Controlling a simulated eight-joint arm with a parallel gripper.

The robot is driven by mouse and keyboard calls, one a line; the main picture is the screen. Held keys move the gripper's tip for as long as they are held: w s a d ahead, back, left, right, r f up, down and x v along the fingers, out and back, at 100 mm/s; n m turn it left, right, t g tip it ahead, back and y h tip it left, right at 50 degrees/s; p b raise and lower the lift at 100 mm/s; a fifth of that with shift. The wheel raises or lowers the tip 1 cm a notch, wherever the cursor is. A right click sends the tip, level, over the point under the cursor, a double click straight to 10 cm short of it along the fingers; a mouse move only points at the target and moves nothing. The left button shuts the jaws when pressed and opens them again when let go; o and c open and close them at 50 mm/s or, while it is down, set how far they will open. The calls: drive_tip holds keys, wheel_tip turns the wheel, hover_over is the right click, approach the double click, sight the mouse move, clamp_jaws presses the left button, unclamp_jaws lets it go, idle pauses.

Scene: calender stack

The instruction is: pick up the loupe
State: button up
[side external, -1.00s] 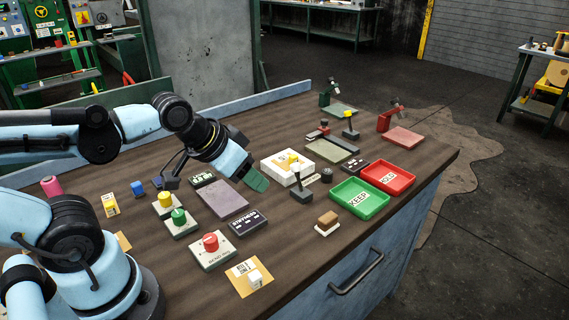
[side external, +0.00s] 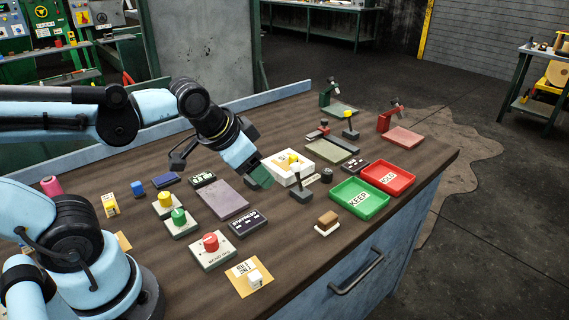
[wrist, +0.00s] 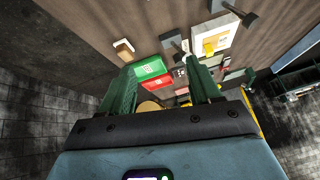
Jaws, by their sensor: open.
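A small dark, short cylinder (side external: 327,175), which may be the loupe, stands on the bench between the white block and the green tray. I cannot confirm that it is the loupe, and I cannot make it out clearly in the wrist view. My gripper (side external: 262,178) is above the bench, left of the white block and of the dark cylinder. In the wrist view my gripper (wrist: 160,66) has its two green fingers apart with nothing held between them.
A red button box (side external: 225,254) is in front. Bare wood shows at the front right.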

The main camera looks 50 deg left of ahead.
drive_tip(key=w+m+g+y, duration=0.3)
drive_tip(key=w+m+y, duration=0.3)
drive_tip(key=w+m, duration=0.75)
drive_tip(key=w+d+f+m+y, duration=0.2)
drive_tip(key=w+d+f+y, duration=0.15)
drive_tip(key=w, duration=0.35)
drive_tip(key=m+y, duration=0.3)
drive_tip(key=m, duration=0.1)
approach(330, 174)
drive_tip(key=shift+d+r+n, duration=0.15)
drive_tip(key=shift+r+n, duration=0.1)
drive_tip(key=shift+r, duration=0.5)
drive_tip(key=shift+f, duration=0.1)
drive_tip(key=x, duration=0.6)
drive_tip(key=shift+a+f, duration=0.15)
drive_tip(key=shift+a, duration=0.15)
drive_tip(key=shift+d+f+x, duration=0.1)
drive_tip(key=shift+f+x, duration=0.05)
drive_tip(key=shift+x, duration=0.75)
drive_tip(key=shift+d+f+x, duration=0.1)
drive_tip(key=shift+f+x, duration=0.1)
drive_tip(key=shift+x, duration=0.7)
drive_tip(key=shift+f+x, duration=0.15)
drive_tip(key=shift+x, duration=0.75)
drive_tip(key=shift+d, duration=0.1)
drive_tip(key=c, duration=1.1)
